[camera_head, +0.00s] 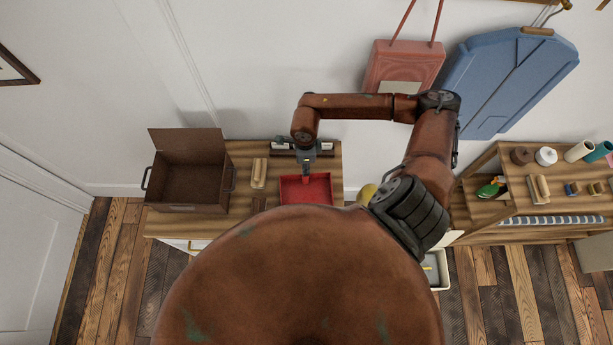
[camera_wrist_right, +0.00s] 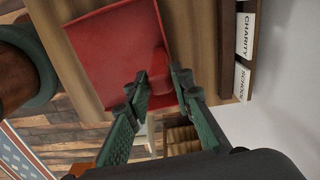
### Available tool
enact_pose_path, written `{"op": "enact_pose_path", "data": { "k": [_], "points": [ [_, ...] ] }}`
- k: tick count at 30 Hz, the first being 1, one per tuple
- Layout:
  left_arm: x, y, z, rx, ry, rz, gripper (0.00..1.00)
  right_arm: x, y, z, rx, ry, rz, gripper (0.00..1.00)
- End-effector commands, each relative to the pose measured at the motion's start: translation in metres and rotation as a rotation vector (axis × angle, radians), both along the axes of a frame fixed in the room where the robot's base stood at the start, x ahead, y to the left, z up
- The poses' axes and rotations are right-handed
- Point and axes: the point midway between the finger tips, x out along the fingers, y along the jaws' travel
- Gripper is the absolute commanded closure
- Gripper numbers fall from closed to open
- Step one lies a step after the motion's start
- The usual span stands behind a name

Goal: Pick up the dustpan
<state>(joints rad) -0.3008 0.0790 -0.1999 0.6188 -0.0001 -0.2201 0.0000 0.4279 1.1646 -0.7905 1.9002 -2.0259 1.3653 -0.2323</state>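The red dustpan (camera_head: 312,190) lies on the wooden top of a low cabinet, with its open tray toward me. In the right wrist view the dustpan (camera_wrist_right: 112,52) fills the upper middle, and its raised handle part (camera_wrist_right: 160,76) shows between the fingers. My right gripper (camera_head: 306,176) reaches down at the dustpan's back edge. In the right wrist view its fingers (camera_wrist_right: 160,84) are apart, one on each side of the handle; I see no clear grip on it. My left gripper is not in view.
A brown open box (camera_head: 190,184) and a wooden brush (camera_head: 259,173) stand left of the dustpan. A dark rack with labelled slots (camera_wrist_right: 239,50) stands close behind it. A shelf with small items (camera_head: 500,205) is on the right. My arm hides the cabinet's front.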

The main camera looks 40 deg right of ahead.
Motion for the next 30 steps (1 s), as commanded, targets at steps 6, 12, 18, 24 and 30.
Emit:
{"op": "enact_pose_path", "data": {
  "k": [6,12,18,24,30],
  "points": [
    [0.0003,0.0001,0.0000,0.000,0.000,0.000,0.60,0.0000,0.0000,0.0002,0.000,0.000,0.000,0.95],
    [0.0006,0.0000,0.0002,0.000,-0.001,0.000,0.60,0.0001,0.0001,0.0003,0.000,0.000,0.000,1.00],
    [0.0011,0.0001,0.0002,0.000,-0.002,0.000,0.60,0.0003,0.0002,0.0004,0.000,0.000,0.000,1.00],
    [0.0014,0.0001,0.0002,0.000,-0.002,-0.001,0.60,0.0005,0.0003,0.0006,0.001,-0.001,0.000,1.00],
    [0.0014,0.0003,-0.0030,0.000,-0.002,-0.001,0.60,0.0013,0.0002,0.0064,0.000,-0.004,0.001,1.00]
  ]
}}
